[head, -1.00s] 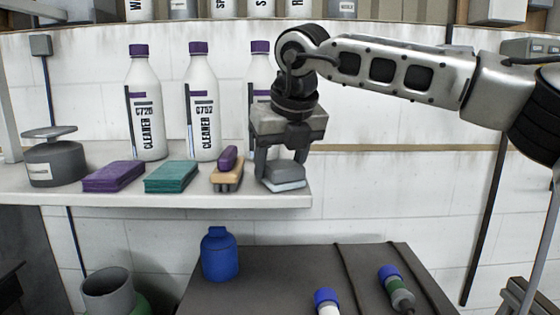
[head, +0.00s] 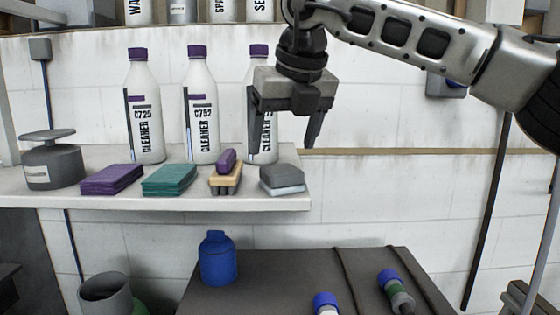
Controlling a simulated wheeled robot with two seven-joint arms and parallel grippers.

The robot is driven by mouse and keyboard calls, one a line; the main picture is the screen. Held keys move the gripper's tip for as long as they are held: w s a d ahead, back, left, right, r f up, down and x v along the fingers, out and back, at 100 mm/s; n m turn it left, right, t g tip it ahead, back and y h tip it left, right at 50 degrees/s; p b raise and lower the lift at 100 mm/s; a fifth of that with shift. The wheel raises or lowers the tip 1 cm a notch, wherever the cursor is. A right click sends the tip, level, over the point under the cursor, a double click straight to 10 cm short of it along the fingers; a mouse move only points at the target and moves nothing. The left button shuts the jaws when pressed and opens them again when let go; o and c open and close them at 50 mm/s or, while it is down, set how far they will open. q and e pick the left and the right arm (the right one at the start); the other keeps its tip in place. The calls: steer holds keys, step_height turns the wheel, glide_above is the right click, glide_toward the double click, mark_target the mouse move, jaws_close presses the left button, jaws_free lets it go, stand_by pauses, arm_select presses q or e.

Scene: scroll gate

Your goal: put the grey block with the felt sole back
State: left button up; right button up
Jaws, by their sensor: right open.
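The grey block with a paler sole (head: 282,179) rests on the shelf (head: 200,202) near its right end, to the right of a wooden brush with a purple grip (head: 226,174). My right gripper (head: 283,143) is open and empty, fingers pointing down, above the block and clear of it. The gripper's left finger covers part of the rightmost cleaner bottle. My left gripper is not in view.
Purple (head: 111,179) and teal (head: 169,179) pads and a grey lidded pot (head: 52,165) stand on the shelf. Cleaner bottles (head: 202,110) stand behind. Below, a dark surface (head: 270,282) holds a blue bottle (head: 218,259) and two capped tubes (head: 396,290).

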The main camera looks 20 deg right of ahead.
steer(key=v, duration=0.6)
stand_by(0.3)
